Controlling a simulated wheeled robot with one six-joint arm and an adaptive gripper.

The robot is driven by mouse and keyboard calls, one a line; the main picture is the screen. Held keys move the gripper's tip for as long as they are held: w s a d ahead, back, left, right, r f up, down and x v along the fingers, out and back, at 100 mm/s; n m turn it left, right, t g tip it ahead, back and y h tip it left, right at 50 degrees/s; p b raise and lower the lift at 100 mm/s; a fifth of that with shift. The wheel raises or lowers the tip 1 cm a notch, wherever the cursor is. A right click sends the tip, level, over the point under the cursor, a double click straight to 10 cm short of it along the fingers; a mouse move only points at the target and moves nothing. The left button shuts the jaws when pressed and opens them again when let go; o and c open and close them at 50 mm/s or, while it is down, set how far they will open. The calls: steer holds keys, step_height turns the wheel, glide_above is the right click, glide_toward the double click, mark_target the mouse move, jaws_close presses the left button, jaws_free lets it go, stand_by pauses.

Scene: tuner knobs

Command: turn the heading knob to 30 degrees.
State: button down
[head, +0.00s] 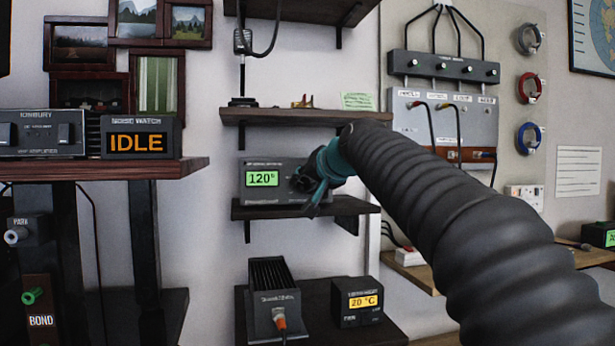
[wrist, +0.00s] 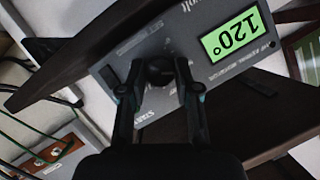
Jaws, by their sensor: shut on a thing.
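The heading controller is a grey box (head: 283,196) on a small dark wall shelf in the head view. Its green display (head: 262,180) reads 120°. In the wrist view the same display (wrist: 231,36) appears upside down and also reads 120°. The dark round knob (wrist: 159,72) sits on the box's front, between my fingertips in the wrist view. My gripper (head: 308,186) is at the right part of the box front, and its fingers (wrist: 160,80) are shut on the knob. In the head view my gripper hides the knob.
The box's shelf (head: 290,211) lies just below my gripper, and another shelf (head: 300,116) runs above it. A patch panel with cables (head: 445,120) is on the wall to the right. A small box reading 20 °C (head: 358,318) stands below. A display at left reads IDLE (head: 136,144).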

steer(key=n+h+p, duration=0.1)
steer(key=n, duration=0.1)
steer(key=n+h+p, duration=0.1)
steer(key=shift+s+a+r+n+h, duration=0.1)
steer(key=shift+a+n+h, duration=0.1)
steer(key=shift+n+h, duration=0.15)
steer(key=n+t+h, duration=0.1)
steer(key=n+h, duration=0.1)
steer(key=n, duration=0.1)
steer(key=shift+a, duration=0.1)
steer(key=shift+n, duration=0.25)
stand_by(0.4)
steer(key=c, duration=0.8)
jaws_free()
steer(key=v, duration=1.2)
steer(key=shift+f, duration=0.25)
